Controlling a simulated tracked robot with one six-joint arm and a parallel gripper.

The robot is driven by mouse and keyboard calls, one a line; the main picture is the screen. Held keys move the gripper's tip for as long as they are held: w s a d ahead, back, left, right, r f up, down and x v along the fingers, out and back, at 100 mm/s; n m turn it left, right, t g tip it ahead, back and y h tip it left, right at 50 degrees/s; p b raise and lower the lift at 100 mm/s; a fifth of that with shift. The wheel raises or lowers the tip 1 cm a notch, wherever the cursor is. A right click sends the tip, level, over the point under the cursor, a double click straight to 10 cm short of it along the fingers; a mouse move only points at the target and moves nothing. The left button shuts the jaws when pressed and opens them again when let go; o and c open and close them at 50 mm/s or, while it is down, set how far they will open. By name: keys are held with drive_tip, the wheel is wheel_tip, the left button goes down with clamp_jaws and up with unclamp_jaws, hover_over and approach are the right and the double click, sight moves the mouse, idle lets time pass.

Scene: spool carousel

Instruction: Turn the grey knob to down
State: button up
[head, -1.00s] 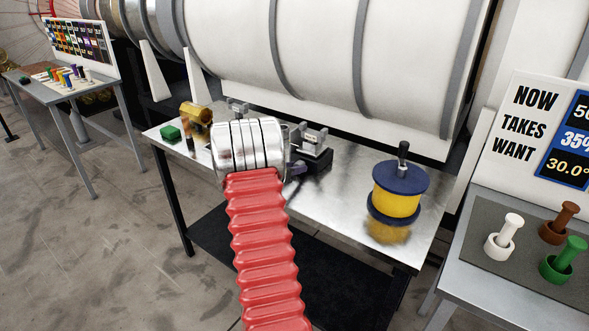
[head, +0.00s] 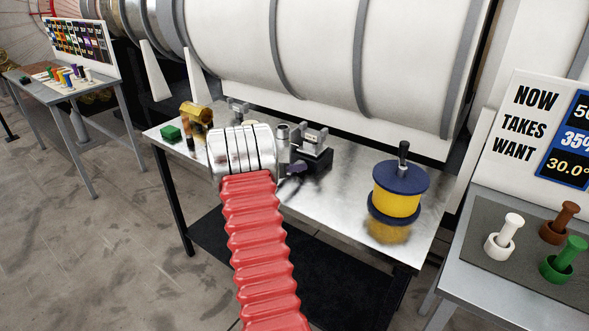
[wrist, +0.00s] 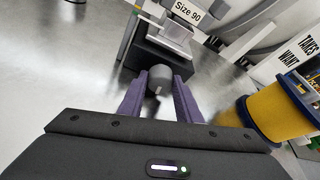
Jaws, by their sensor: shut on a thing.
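The grey knob (wrist: 160,76) is a short round knob on the front of a black block (wrist: 150,52) in the wrist view. A small pale mark shows on its near edge, toward the bottom of that picture. My gripper (wrist: 157,82) has its two purple fingers on either side of the knob and is shut on it. In the head view the block (head: 317,158) stands on the metal table, and a bit of purple finger shows at its left. My silver wrist and red arm hide the knob there.
A yellow spool with blue flanges (head: 397,195) stands on the metal table (head: 345,205), right of the block. It is close to my gripper's right side in the wrist view.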

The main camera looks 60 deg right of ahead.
drive_tip(key=shift+w, duration=0.15)
drive_tip(key=o, duration=1.1)
drive_tip(key=shift+c, duration=0.2)
drive_tip(key=shift+a, duration=0.1)
drive_tip(key=v, duration=1.3)
drive_tip(key=shift+a, duration=0.3)
drive_tip(key=shift+w, duration=0.1)
